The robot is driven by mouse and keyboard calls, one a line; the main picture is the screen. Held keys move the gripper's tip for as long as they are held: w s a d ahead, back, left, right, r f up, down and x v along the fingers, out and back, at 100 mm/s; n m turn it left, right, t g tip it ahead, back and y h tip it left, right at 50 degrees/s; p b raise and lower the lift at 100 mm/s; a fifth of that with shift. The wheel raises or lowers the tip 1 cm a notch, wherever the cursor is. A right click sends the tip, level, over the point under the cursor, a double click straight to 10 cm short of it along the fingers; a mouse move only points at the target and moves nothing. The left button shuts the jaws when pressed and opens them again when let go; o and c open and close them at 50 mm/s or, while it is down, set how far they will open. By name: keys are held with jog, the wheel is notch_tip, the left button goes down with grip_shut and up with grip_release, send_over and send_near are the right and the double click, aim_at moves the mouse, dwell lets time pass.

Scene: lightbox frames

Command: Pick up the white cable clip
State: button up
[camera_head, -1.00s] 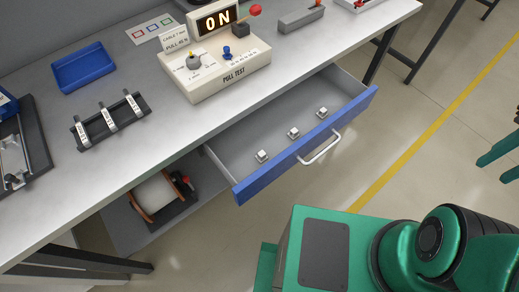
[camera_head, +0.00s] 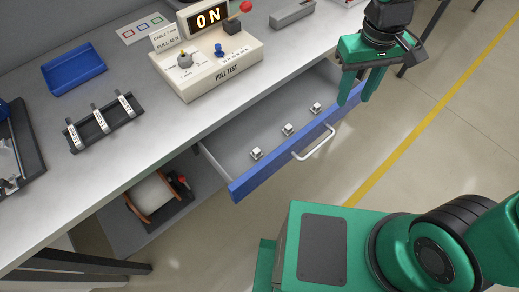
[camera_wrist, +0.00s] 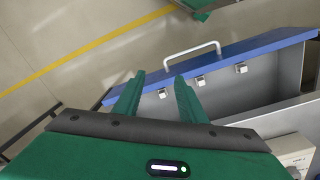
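Three small whitish-grey clips lie in a row in the open drawer (camera_head: 222,150): a near-left one (camera_head: 256,153), a middle one (camera_head: 287,129) and a far-right one (camera_head: 316,108). They look alike, and I cannot tell which is the task's white cable clip. My gripper (camera_head: 356,100) is above the drawer's right end, closest to the far-right clip. Its two green fingers are apart with nothing held. In the wrist view the far-right clip (camera_wrist: 162,93) appears between the fingers (camera_wrist: 160,76), some distance beyond them. The other two clips show to its right there.
The drawer has a blue front (camera_head: 250,180) with a white handle (camera_head: 318,145). Above it, the grey bench carries a pull-test box (camera_head: 218,65), a black rack with white-labelled bars (camera_head: 105,125) and a blue tray (camera_head: 74,70). Open floor lies in front.

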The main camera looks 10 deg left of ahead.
jog(key=s+a+f+n, duration=0.2)
jog(key=a+f+n, duration=0.1)
jog(key=a, duration=0.7)
jog(key=n, duration=0.3)
send_over(257, 150)
jog(key=shift+y, duration=0.3)
notch_tip(257, 150, down, 8)
jog(key=shift+s+a+r, duration=0.1)
jog(key=shift+r, duration=0.05)
jog(key=shift+f, duration=3.05)
grip_shut()
